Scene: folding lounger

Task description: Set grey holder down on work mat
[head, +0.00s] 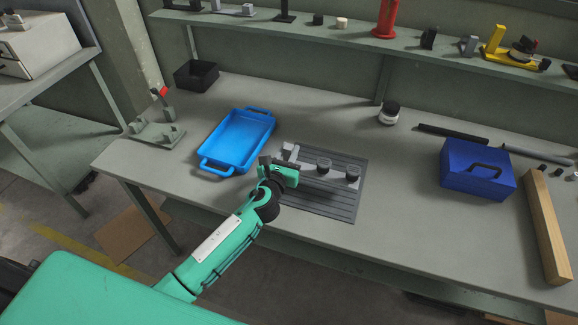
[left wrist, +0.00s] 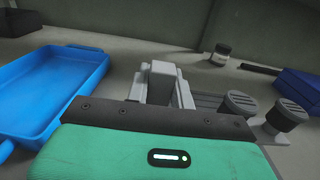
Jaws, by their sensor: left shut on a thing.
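The grey holder (head: 288,151) is at my left gripper (head: 279,170), above or on the left part of the dark ribbed work mat (head: 335,205). The gripper is shut on it. In the left wrist view the holder shows as a light grey upright block (left wrist: 162,78) just beyond the gripper's edge. Two dark-topped round pieces (head: 324,165) and (head: 352,173) stand to its right over the mat; I cannot tell whether they join the holder. Fingertips and any contact between holder and mat are hidden. My right gripper is not in view.
A blue tray (head: 211,162) lies close on the left. A grey-green fixture (head: 155,134) and a black bin (head: 196,75) are farther left.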

